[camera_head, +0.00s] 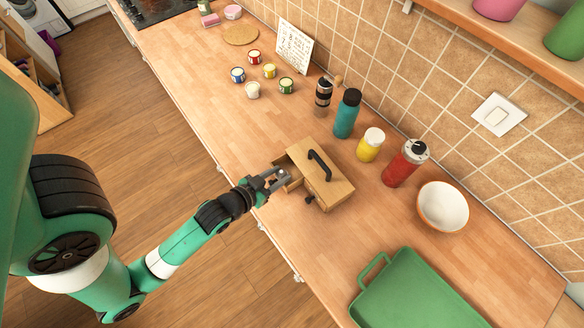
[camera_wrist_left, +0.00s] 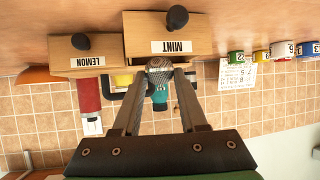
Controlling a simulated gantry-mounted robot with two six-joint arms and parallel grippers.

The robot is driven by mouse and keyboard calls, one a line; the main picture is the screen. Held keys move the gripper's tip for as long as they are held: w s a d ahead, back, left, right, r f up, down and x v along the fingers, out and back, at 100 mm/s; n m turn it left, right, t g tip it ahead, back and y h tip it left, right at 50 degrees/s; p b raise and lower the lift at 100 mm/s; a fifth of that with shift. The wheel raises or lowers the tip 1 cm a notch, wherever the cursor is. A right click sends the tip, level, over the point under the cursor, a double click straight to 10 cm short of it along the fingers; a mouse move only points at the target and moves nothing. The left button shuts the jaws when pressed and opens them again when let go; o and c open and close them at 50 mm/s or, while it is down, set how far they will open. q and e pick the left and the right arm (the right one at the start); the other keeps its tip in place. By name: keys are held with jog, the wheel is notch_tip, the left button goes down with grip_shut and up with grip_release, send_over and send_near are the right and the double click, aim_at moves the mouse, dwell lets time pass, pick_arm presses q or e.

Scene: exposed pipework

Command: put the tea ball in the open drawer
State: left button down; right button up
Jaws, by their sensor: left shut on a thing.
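A small wooden drawer box (camera_head: 335,190) with a black carry handle stands on the counter. Its two drawer fronts show in the left wrist view, labelled LEMON (camera_wrist_left: 96,62) and MINT (camera_wrist_left: 200,30). The MINT drawer is pulled out; the LEMON one looks closed. My left gripper (camera_head: 284,178) is shut on the tea ball, a grey mesh ball (camera_wrist_left: 159,66), at the open drawer. In the left wrist view the ball sits between the fingertips (camera_wrist_left: 159,76). I cannot tell whether it is inside or above the drawer. My right gripper is not in view.
A teal bottle (camera_head: 347,114), a yellow jar (camera_head: 370,145), a red bottle (camera_head: 401,166) and a white bowl (camera_head: 443,207) stand behind the box. A green tray (camera_head: 415,295) lies at the front right. Several small cups stand farther left.

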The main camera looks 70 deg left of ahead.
aim_at(292, 173)
pick_arm(q)
jog(key=x, duration=0.3)
jog(key=shift+w+a+f, duration=0.15)
jog(key=shift+w+f, duration=0.1)
jog(key=x, duration=0.2)
jog(key=b+x, duration=0.1)
jog(key=x, duration=0.1)
jog(key=shift+s+f, duration=0.15)
jog(key=shift+f, duration=0.1)
jog(key=shift+f+b, duration=0.25)
jog(key=shift+b, duration=0.15)
jog(key=c, duration=0.7)
grip_release()
jog(key=shift+c, duration=0.2)
jog(key=shift+r, duration=0.25)
jog(key=p+v, duration=0.2)
jog(key=v, duration=1)
